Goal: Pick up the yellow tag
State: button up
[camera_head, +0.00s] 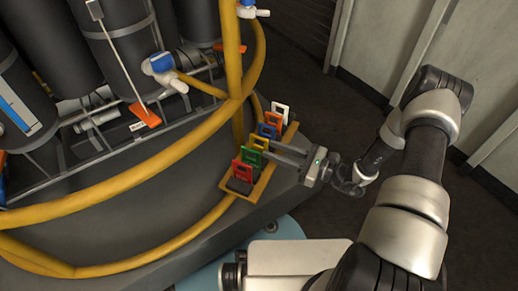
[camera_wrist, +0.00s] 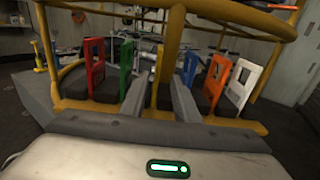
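The yellow tag (camera_wrist: 157,78) stands upright in a rack between the green tag (camera_wrist: 126,70) and the blue tag (camera_wrist: 190,68). In the wrist view it shows as a narrow yellow strip between the two fingers of my gripper (camera_wrist: 159,82). The fingers are apart, with a visible gap on each side of the tag. In the head view, my gripper (camera_head: 272,152) reaches in from the right at the row of tags, and the yellow tag (camera_head: 260,143) shows near the fingertips. I cannot tell how deep the tag is between the fingers.
The yellow rack (camera_head: 262,186) also holds red (camera_head: 240,171), orange (camera_head: 273,118) and white (camera_head: 281,111) tags. A thick yellow rail (camera_head: 150,165) curves close behind it. An orange tag (camera_head: 145,115) hangs farther left. Dark floor lies open to the right.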

aim_at(260, 148)
jog(key=a, duration=0.1)
jog(key=w+a, duration=0.1)
jog(key=a+f+b, duration=0.1)
jog(key=a, duration=0.1)
jog(key=shift+w, duration=0.15)
jog(key=shift+w+a+r, duration=0.15)
jog(key=shift+w+a, duration=0.15)
jog(key=shift+a, duration=0.25)
grip_shut()
